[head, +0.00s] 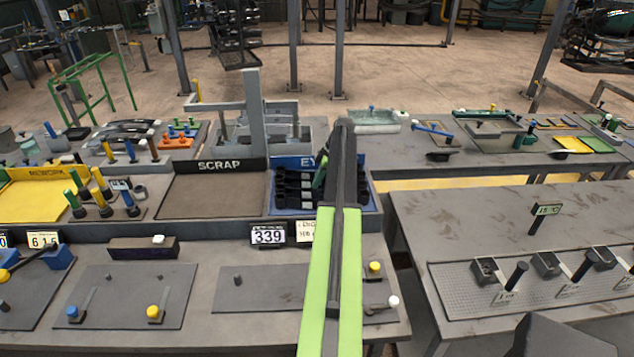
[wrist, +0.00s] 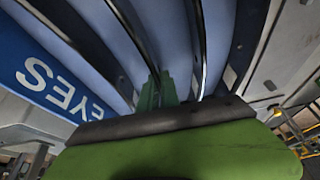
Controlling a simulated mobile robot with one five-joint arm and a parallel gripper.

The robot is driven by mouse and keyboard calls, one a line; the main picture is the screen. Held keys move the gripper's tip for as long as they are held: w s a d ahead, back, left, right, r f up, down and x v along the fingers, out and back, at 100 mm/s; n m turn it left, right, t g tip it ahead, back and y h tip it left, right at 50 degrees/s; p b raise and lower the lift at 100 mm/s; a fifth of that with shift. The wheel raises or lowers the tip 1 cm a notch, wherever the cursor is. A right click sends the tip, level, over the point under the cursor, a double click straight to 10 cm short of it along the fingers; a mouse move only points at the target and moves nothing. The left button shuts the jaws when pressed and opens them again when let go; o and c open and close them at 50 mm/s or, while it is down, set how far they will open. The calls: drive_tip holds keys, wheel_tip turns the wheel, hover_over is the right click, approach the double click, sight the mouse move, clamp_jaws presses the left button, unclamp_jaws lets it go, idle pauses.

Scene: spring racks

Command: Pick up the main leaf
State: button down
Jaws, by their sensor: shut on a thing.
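The dark leaves stand in the blue rack (head: 287,210) labelled with a sign that begins "EY", left of my arm. In the wrist view several long dark curved leaves (wrist: 201,45) run up the picture over the blue rack, with its "EYES" sign (wrist: 60,88) upside down at left. My gripper (wrist: 156,92) shows its green fingers shut low at the middle, among the leaves. It is shut on a dark leaf, taken as the main leaf; the grip itself is mostly hidden. In the head view my arm hides much of the rack and the gripper (head: 320,174).
A dark SCRAP tray (head: 218,195) lies empty left of the rack. A "339" sign (head: 268,236) stands on the bench's front. A yellow tray (head: 35,200) and coloured-handled tools stand further left. Another bench (head: 480,215) is at right, beyond a gap.

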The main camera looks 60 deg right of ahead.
wheel_tip(320, 180, up, 4)
drive_tip(key=p, duration=0.4)
drive_tip(key=shift+r, duration=0.2)
drive_tip(key=s+r+p, duration=0.6)
drive_tip(key=s, duration=0.5)
drive_tip(key=shift+s+r, duration=0.15)
drive_tip(key=shift+s, duration=0.2)
